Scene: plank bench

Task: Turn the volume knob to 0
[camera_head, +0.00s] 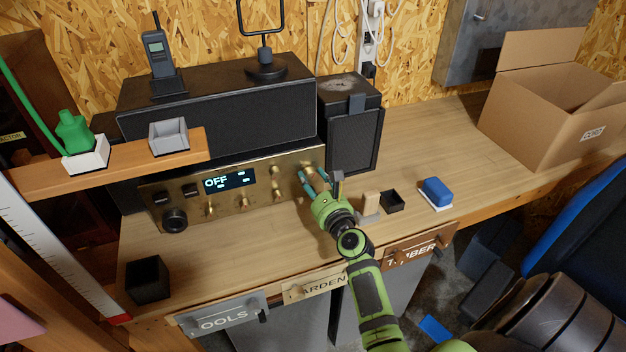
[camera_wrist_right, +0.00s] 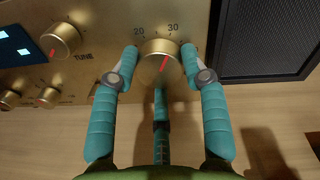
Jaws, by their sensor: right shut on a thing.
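The brass radio (camera_head: 245,190) stands on the bench, and its display (camera_head: 230,180) reads OFF. In the right wrist view, a round brass knob (camera_wrist_right: 154,72) on its face panel carries a red pointer line. My right gripper (camera_head: 312,183) is at the right end of the panel, shut on this knob. In the wrist view its teal fingers (camera_wrist_right: 158,68) stand on the knob's left and right sides, with a third finger below. The knob's lower scale is hidden. My left gripper is not in view.
A TUNE knob (camera_wrist_right: 60,41) and smaller knobs sit left of the gripped one. A black speaker (camera_head: 355,135) stands close on the right.

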